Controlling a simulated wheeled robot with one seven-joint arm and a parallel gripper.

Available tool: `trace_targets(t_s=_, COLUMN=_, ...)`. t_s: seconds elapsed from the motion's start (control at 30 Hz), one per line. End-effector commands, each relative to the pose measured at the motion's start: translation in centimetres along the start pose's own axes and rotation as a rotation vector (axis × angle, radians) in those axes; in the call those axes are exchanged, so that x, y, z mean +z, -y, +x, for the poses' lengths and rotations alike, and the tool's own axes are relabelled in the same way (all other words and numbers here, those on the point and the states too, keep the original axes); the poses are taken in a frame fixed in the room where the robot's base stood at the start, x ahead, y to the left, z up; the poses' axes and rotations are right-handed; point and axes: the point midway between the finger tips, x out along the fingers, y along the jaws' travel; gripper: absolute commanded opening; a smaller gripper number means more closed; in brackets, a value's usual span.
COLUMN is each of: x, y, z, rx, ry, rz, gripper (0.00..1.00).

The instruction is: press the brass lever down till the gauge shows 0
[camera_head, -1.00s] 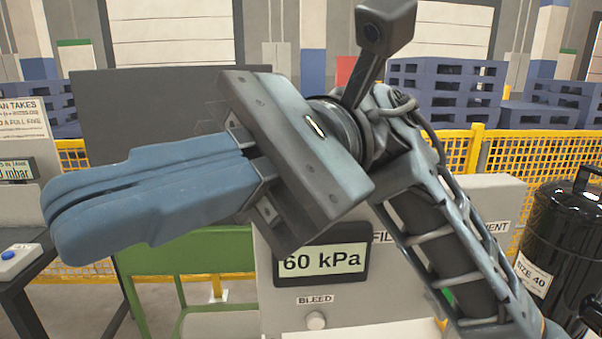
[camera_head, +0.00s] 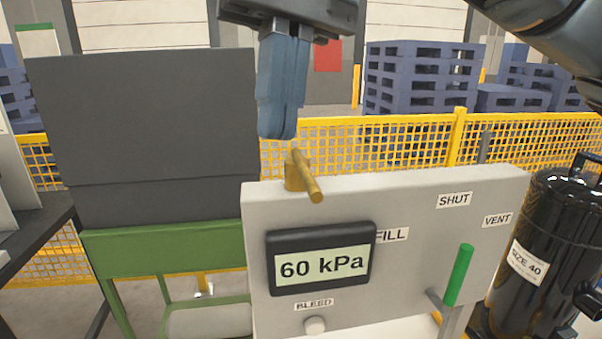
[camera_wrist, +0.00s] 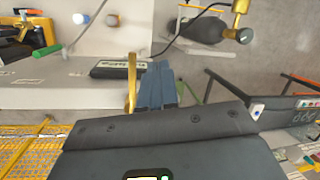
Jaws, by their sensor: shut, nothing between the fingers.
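The brass lever (camera_head: 308,180) sits on top of the grey panel box (camera_head: 400,200), sticking out toward me from a brass block. The gauge (camera_head: 321,264) on the panel's front reads 60 kPa. My gripper (camera_head: 276,134) is shut and empty, its blue fingers pointing down. In the head view the fingertips appear just above and behind the lever's base; I cannot tell whether they touch it. In the wrist view the lever (camera_wrist: 132,80) shows just left of my fingers (camera_wrist: 157,75).
A green handle (camera_head: 458,275) stands at the panel's right, near labels FILL, SHUT and VENT. A bleed knob (camera_head: 315,325) is below the gauge. A black tank (camera_head: 560,240) stands at right. A yellow mesh fence (camera_head: 400,140) runs behind.

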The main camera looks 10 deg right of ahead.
Motion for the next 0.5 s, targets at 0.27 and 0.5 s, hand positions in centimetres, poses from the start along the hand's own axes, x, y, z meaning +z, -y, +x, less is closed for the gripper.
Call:
trace_targets(t_s=0.27, x=-0.5, y=-2.4, z=-2.9, rx=0.180, ry=-0.063, rz=-0.003, gripper=0.00)
trace_targets(t_s=0.5, x=-0.5, y=-2.8, z=-3.3, rx=0.209, ry=-0.071, rz=-0.003, gripper=0.00)
